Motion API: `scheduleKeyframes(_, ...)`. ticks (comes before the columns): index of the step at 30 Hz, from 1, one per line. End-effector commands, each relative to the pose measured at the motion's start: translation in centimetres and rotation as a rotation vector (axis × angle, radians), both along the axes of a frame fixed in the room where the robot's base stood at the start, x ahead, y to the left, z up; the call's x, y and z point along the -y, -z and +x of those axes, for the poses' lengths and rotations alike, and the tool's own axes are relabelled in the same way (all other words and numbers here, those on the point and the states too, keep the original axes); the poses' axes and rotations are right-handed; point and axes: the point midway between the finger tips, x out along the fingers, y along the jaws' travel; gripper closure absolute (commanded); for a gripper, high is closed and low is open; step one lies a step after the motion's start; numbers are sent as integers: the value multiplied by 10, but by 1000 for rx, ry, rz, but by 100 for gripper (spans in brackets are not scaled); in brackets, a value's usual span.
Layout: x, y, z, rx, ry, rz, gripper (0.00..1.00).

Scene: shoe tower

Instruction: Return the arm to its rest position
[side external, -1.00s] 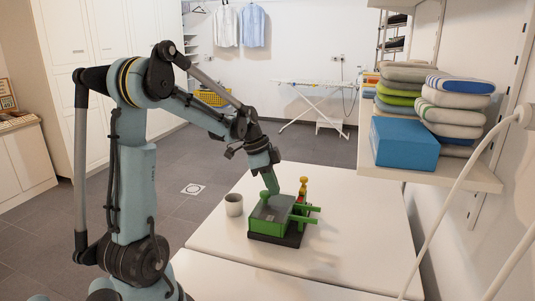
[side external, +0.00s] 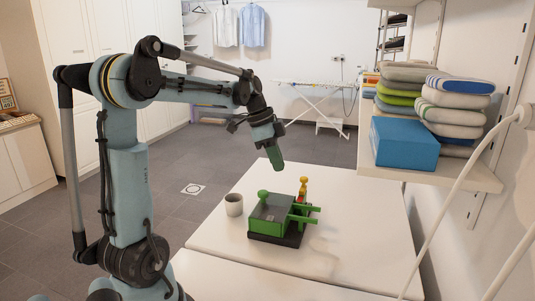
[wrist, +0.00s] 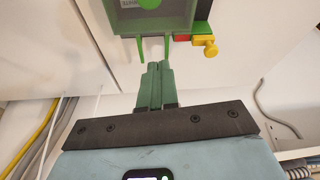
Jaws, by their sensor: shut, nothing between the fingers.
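My gripper (side external: 276,160) is in the air above the white table, over the far part of the green box. Its green fingers are together and hold nothing. In the wrist view the closed fingers (wrist: 157,75) point toward the box, with a gap between them. The green box (side external: 270,213) sits on a dark base on the table, with a green knob on its left side and green bars on its right. It also shows at the top of the wrist view (wrist: 186,14), partly cut off.
A grey cup (side external: 234,205) stands left of the box. A yellow knobbed part (side external: 303,187) rises behind the box. A shelf at the right holds a blue box (side external: 404,143) and stacked folded cloths (side external: 455,105). The table's front (side external: 290,270) is clear.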

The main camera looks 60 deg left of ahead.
Motion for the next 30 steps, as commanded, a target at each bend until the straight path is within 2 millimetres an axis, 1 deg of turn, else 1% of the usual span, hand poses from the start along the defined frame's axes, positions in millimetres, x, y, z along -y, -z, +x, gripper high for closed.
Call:
scheduleKeyframes(1,-1,-7,-3,0,-2,-1,100)
scheduleKeyframes(4,-4,-17,-5,0,-2,-1,100)
scheduleKeyframes(8,-5,-25,-8,0,-1,0,100)
scheduleKeyframes(11,1,-27,-8,-2,-13,5,100)
scheduleKeyframes(14,21,-26,-8,-5,-55,18,100)
scheduleKeyframes(20,87,-15,-16,21,-231,58,100)
scheduleKeyframes(21,100,-12,-19,35,-269,61,100)
scheduleKeyframes(24,130,-3,-29,77,-360,59,100)
scheduleKeyframes(27,156,8,-40,128,-444,39,100)
scheduleKeyframes(30,177,20,-50,181,-515,6,100)
